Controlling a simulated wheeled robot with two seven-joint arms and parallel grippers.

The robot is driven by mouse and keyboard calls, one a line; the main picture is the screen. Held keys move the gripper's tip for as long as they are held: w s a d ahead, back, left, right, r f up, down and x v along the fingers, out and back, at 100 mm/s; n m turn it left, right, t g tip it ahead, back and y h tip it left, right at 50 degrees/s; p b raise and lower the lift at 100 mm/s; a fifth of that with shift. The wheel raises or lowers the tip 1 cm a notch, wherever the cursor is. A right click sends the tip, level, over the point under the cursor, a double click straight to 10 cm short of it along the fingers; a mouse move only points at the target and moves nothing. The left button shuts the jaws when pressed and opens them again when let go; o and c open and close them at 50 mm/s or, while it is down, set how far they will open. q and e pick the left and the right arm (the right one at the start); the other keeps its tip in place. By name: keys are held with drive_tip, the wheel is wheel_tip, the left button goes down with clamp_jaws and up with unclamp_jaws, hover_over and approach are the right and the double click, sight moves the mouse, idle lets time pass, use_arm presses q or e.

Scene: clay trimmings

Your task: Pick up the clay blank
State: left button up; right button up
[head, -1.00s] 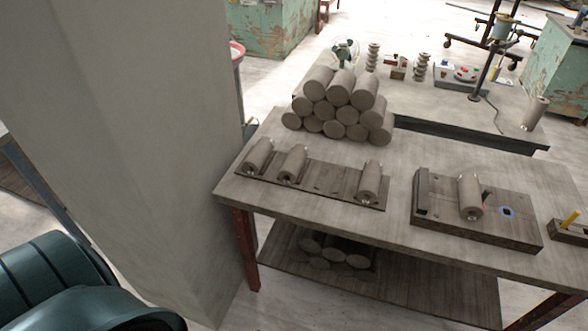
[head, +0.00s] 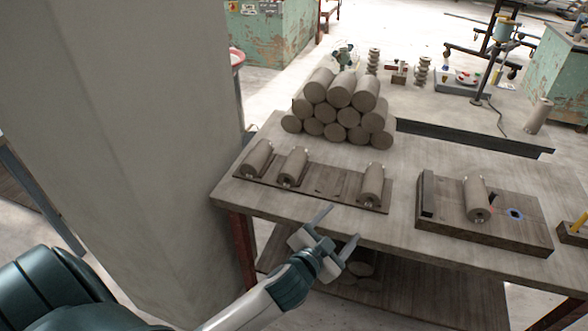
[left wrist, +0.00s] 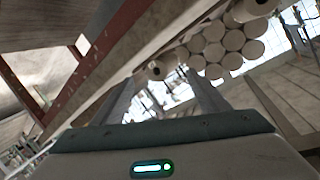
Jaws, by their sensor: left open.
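Several grey clay blanks are on the table. In the head view a pyramid of them (head: 340,93) lies at the back. Three cylinders lie on a dark wooden board at the front: one at its left end (head: 257,158), one beside it (head: 293,166) and one at its right end (head: 371,184). Another cylinder (head: 477,200) lies on a wooden block to the right. My left gripper (head: 338,226) is open and empty, in front of the table's front edge and apart from every blank. The left wrist view shows its two fingers (left wrist: 160,98) spread, with the stack (left wrist: 222,48) beyond. My right gripper is not in view.
The wooden board (head: 330,182) has an empty stretch before its right cylinder. The table (head: 400,147) has a lower shelf (head: 420,290) with more cylinders. A large grey pillar (head: 130,130) stands close on the left. A lone cylinder (head: 538,115) stands at the back right.

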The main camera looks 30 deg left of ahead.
use_arm(q)
drive_tip(key=w+d+r+m+t+h, duration=0.2)
drive_tip(key=w+d+r+m+h, duration=0.25)
drive_tip(key=r, duration=0.35)
drive_tip(key=w+d+r+m+t+h, duration=0.25)
drive_tip(key=d+r+m+h, duration=0.2)
drive_tip(key=r, duration=0.35)
drive_tip(key=w+d+r+m+g+h, duration=0.1)
drive_tip(key=d+r+m+g+h, duration=0.2)
drive_tip(key=d+m+g+h, duration=0.95)
drive_tip(key=w+a+f+m+g+y, duration=0.2)
drive_tip(key=a+f+m+g+y, duration=0.15)
drive_tip(key=a+m+y, duration=0.35)
drive_tip(key=w+a+f+m+g+y, duration=0.2)
drive_tip(key=w+a+f+y, duration=0.15)
drive_tip(key=a+y, duration=0.4)
drive_tip(key=a+r+n+g+y, duration=0.1)
drive_tip(key=a+r+y, duration=0.1)
drive_tip(key=a, duration=1.2)
drive_tip(key=a+r+n+y, duration=0.2)
drive_tip(key=a+y, duration=0.3)
drive_tip(key=a, duration=1)
drive_tip(key=shift+s+a+r+g, duration=0.25)
drive_tip(key=shift+s+r+g, duration=0.15)
drive_tip(key=shift+r, duration=0.3)
